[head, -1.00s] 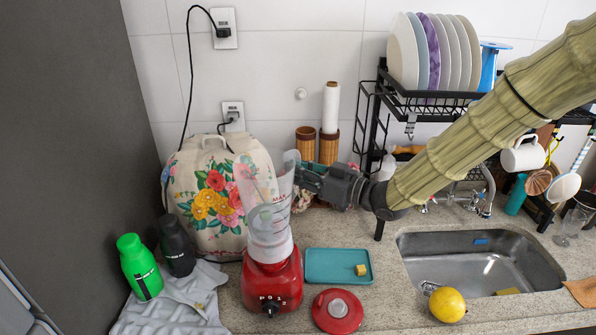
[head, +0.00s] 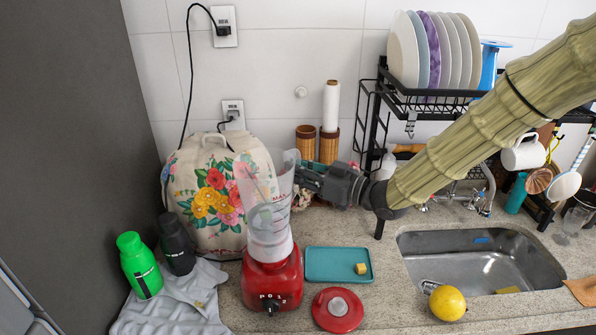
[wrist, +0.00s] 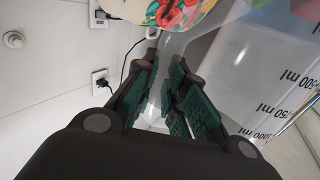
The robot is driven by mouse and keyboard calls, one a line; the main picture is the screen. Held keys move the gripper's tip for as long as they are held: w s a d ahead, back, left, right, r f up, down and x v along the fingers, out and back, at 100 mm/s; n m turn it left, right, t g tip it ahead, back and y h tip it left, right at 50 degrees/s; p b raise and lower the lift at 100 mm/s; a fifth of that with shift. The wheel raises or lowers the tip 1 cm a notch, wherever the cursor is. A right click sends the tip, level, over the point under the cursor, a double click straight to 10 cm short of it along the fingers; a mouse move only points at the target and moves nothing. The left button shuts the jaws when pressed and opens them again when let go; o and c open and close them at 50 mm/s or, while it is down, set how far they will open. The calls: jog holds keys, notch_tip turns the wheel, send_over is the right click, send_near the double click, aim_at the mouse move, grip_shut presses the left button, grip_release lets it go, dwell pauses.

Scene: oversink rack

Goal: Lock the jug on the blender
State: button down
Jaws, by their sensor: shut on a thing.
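The clear jug (head: 268,228) stands upright on the red blender base (head: 272,283) in the head view. Its white bottom collar meets the top of the base; whether it is locked cannot be told. My gripper (head: 302,174) reaches in from the right at the jug's upper right side. In the wrist view, the green-padded fingers (wrist: 165,88) are close together with a clear part of the jug between them, apparently its handle. The jug wall with its ml marks (wrist: 282,85) fills the right side there. The red lid (head: 337,310) lies on the counter, right of the base.
A flowered appliance cover (head: 212,205) stands close behind the jug. Green (head: 139,265) and black (head: 177,244) bottles are at left. A teal tray (head: 325,264) with a yellow piece lies at right. The dish rack (head: 430,104), sink (head: 480,265) and yellow fruit (head: 447,303) are farther right.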

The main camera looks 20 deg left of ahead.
jog(key=shift+f+b, duration=1.35)
jog(key=shift+f, duration=0.75)
dwell(2.0)
jog(key=shift+s+d+m+t+h+b, duration=0.2)
jog(key=shift+d+m+t+b, duration=0.15)
jog(key=shift+t, duration=0.25)
jog(key=shift+s+d+m+t+h+b, duration=0.15)
jog(key=shift+d+m+t+h+b, duration=0.1)
jog(key=shift+m+t+b, duration=0.3)
jog(key=shift+s+d+f+m+t+h+b, duration=0.1)
jog(key=shift+s+d+m+t+h+b, duration=0.25)
jog(key=shift+t, duration=0.25)
jog(key=shift+s+d+m+t+h+b, duration=0.15)
jog(key=shift+d+m+t+h+b, duration=0.15)
jog(key=shift+t+b, duration=0.2)
jog(key=shift+t, duration=0.25)
jog(key=shift+s+d+m+t+h+b, duration=0.45)
jog(key=shift+s+m+t+h+b, duration=0.15)
jog(key=shift+m+t+b, duration=0.25)
